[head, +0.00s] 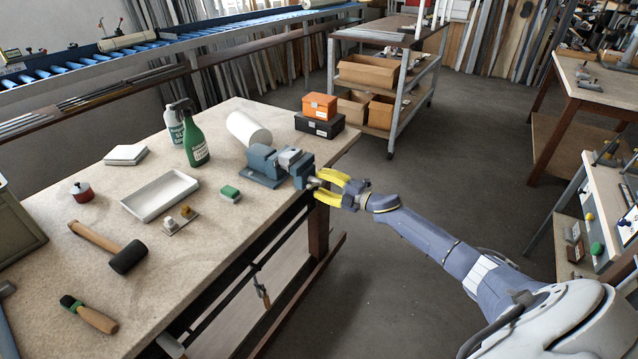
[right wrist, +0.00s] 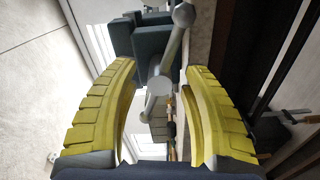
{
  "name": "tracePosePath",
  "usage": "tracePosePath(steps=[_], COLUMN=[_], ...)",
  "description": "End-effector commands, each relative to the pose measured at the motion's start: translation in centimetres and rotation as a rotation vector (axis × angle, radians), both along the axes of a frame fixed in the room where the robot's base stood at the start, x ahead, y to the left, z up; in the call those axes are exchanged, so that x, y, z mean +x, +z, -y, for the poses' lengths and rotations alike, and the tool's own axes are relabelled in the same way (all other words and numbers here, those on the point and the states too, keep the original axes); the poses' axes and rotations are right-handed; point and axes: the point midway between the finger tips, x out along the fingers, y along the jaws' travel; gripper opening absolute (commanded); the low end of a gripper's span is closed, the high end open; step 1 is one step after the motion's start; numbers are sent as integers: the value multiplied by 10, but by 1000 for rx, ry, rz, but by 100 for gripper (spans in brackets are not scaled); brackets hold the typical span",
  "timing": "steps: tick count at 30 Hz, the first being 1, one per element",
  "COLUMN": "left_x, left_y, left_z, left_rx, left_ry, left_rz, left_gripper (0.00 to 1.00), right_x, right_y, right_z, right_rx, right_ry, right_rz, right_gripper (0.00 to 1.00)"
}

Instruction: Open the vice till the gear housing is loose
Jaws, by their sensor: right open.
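The blue-grey vice (head: 262,165) stands at the right edge of the workbench in the head view. A light grey block, seemingly the gear housing (head: 289,156), sits between its jaws; its contact with them is too small to judge. My right gripper (head: 319,184) has yellow fingers and is open at the vice's front, beyond the bench edge. In the right wrist view, the vice's dark front (right wrist: 148,38) lies ahead. The vice handle (right wrist: 174,48), a grey bar with rounded ends, crosses the screw end between the open fingers (right wrist: 162,70). I see no grip on it. My left gripper is out of view.
Open floor lies right of the bench.

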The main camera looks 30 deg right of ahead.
Motion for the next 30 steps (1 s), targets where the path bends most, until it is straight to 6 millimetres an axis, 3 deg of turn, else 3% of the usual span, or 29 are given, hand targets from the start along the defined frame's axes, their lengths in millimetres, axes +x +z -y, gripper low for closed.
tracePosePath(steps=[16, 27, 30], left_x=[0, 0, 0], left_y=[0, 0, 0], left_z=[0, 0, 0], left_rx=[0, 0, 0], left_ry=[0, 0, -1], left_rz=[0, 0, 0], left_gripper=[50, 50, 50], right_x=[9, 9, 9], right_y=[0, 0, 0], right_z=[-5, -5, -5], right_rx=[-1, -1, -1], right_ry=[0, 0, 0], right_rz=[0, 0, 0], right_gripper=[49, 6, 0])
